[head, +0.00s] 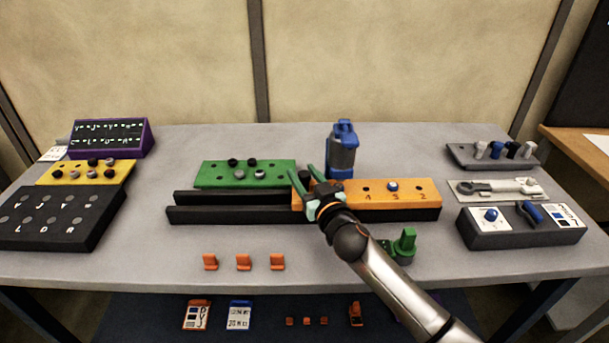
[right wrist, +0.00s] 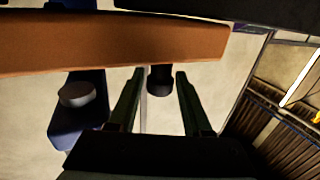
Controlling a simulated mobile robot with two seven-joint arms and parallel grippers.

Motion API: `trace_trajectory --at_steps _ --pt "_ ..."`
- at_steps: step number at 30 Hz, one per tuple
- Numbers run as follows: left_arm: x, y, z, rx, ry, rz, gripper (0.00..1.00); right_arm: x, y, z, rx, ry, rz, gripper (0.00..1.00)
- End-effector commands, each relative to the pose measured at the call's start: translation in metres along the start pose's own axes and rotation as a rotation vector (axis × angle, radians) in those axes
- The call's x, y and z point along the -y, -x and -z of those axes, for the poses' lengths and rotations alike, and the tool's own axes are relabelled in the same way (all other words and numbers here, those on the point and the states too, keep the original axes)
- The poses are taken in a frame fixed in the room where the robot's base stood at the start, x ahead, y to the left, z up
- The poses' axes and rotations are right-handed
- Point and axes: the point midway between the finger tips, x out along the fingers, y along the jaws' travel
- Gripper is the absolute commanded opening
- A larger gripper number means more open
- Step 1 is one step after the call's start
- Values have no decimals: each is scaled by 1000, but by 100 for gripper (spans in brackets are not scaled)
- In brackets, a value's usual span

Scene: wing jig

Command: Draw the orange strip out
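The orange strip (head: 415,190) lies between two long black rails (head: 225,213) toward their right end. It carries a blue knob and printed numbers, with a dark knob (head: 304,176) at its left end. My right gripper (head: 308,172) is at that left end, its green fingers either side of the dark knob. In the right wrist view the orange strip (right wrist: 110,45) crosses the top, and the dark knob (right wrist: 160,80) stands between the open fingertips (right wrist: 160,75) with a gap on each side. My left gripper is not in view.
A blue-grey bottle (head: 342,150) stands just behind the strip. A green board (head: 220,174) with knobs lies behind the rails' left part. A green piece (head: 404,245) is in front, near my right forearm. Several orange clips (head: 243,263) lie at the front. The rails' left part is empty.

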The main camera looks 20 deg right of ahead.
Motion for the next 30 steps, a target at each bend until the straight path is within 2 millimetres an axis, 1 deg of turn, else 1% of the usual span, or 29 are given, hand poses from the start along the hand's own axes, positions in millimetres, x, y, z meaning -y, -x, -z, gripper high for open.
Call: trace_trajectory --at_steps 1,12,13,30 --pt "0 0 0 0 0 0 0 0 0 0 0 0 0 44" --pt "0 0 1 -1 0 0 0 0 0 0 0 0 0 2" --pt "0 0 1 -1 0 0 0 0 0 0 0 0 0 0" --pt "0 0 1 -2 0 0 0 0 1 -1 1 1 0 0"
